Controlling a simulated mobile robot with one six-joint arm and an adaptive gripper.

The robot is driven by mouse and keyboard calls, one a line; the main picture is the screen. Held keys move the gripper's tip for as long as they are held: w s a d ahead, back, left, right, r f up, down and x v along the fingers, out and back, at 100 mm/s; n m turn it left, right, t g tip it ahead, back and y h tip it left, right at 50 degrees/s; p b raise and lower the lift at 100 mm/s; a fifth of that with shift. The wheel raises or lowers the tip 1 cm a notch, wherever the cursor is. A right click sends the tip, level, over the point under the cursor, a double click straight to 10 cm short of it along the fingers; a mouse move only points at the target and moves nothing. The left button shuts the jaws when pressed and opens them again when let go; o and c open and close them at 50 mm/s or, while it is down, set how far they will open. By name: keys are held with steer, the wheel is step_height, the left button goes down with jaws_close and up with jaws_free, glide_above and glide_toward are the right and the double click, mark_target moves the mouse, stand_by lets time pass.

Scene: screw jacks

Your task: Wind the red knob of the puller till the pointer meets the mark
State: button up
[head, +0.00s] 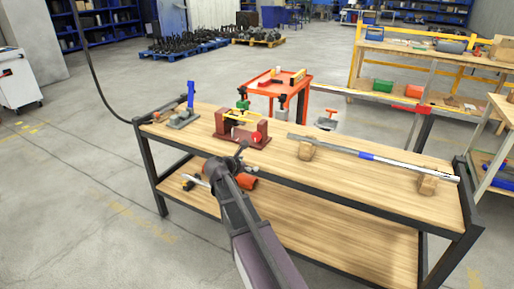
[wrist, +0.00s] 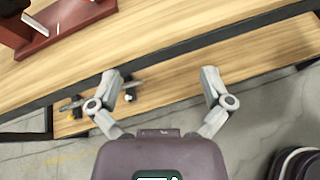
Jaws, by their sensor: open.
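The puller (head: 228,132) is a dark red frame standing on the wooden bench top, left of the middle in the head view. Its red knob (head: 257,138) is on its right end, facing the front. Part of the puller's frame (wrist: 68,27) also shows at the top left in the wrist view. The pointer and the mark are too small to make out. My gripper (wrist: 161,82) is open and empty, its fingers spread wide over the bench's front edge. In the head view my gripper (head: 238,152) is in front of the puller, apart from it.
A blue-handled tool (head: 189,98) stands left of the puller. A long metal bar (head: 370,157) rests on wooden blocks to the right. The lower shelf (head: 310,225) holds some small items at its left. A red-orange cart (head: 282,84) stands behind the bench.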

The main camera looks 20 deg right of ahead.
mark_target(255, 137)
steer(key=w+n+t+h+b, duration=0.2)
steer(key=w+n+t+b, duration=0.2)
steer(key=w+n+b, duration=0.3)
steer(key=w+f+n, duration=0.1)
steer(key=w+n, duration=0.2)
steer(key=n, duration=0.3)
steer(key=shift+d+t+h, duration=0.2)
steer(key=shift+t+h, duration=0.1)
steer(key=shift+h, duration=0.1)
steer(key=shift+w+d, duration=0.1)
steer(key=shift+w, duration=0.05)
steer(key=x, duration=1.3)
steer(key=shift+w+d, duration=0.2)
steer(key=shift+d, duration=0.05)
steer(key=shift+r, duration=0.1)
steer(key=c, duration=1.1)
